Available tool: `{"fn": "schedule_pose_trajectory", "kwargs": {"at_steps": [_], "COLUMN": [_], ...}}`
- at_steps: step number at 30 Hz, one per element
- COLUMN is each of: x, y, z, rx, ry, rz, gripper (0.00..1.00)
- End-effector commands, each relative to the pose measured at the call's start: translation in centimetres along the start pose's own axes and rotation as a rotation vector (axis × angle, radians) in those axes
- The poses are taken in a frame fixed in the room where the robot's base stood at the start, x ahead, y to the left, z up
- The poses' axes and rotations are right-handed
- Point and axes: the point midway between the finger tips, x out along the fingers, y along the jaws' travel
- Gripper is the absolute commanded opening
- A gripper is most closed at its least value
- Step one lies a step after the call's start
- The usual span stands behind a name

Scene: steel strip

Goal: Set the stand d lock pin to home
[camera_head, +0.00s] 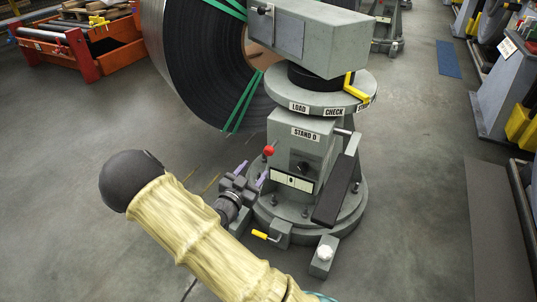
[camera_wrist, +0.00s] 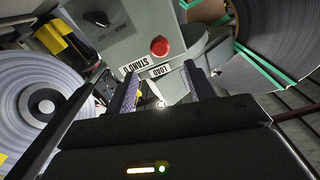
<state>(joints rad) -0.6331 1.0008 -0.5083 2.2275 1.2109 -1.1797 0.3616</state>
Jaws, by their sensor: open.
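The grey stand labelled STAND D (camera_head: 306,134) stands in the middle of the head view, with a red ball knob (camera_head: 268,150) at its upper left side. A red knob also shows in the wrist view (camera_wrist: 159,46), beyond the fingertips. I cannot tell for certain which part is the lock pin. My gripper (camera_head: 251,173) is at the stand's left, below the red knob. In the wrist view my gripper (camera_wrist: 161,72) has its two fingers wide apart, with nothing held between them. The fingers are apart from the knob.
The stand's turntable (camera_head: 318,98) carries LOAD and CHECK labels and a yellow handle (camera_head: 355,88). A large steel coil (camera_head: 195,60) hangs behind. A yellow-gripped lever (camera_head: 260,235) and a white ball (camera_head: 324,254) are low at the base.

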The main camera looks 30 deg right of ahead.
Motion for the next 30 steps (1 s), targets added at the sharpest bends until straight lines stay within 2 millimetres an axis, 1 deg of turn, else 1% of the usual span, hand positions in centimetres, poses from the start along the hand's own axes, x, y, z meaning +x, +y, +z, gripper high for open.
{"fn": "schedule_pose_trajectory", "kwargs": {"at_steps": [1, 12, 15, 18, 22, 29, 30], "x": [1.1, 7.6, 9.2, 10.3, 11.1, 11.2, 11.2], "y": [0.1, 0.1, 0.1, 0.1, 0.0, 0.1, 0.1], "z": [0.2, 0.2, 0.2, 0.1, 0.0, -0.1, -0.1], "rx": [0.002, 0.002, 0.002, 0.002, 0.000, 0.000, 0.000], "ry": [0.002, 0.002, 0.002, 0.002, 0.000, 0.000, 0.000], "rz": [0.004, 0.003, 0.002, 0.002, 0.000, 0.002, 0.002], "gripper": [0.54, 0.54, 0.54, 0.54, 0.54, 0.54, 0.52]}}
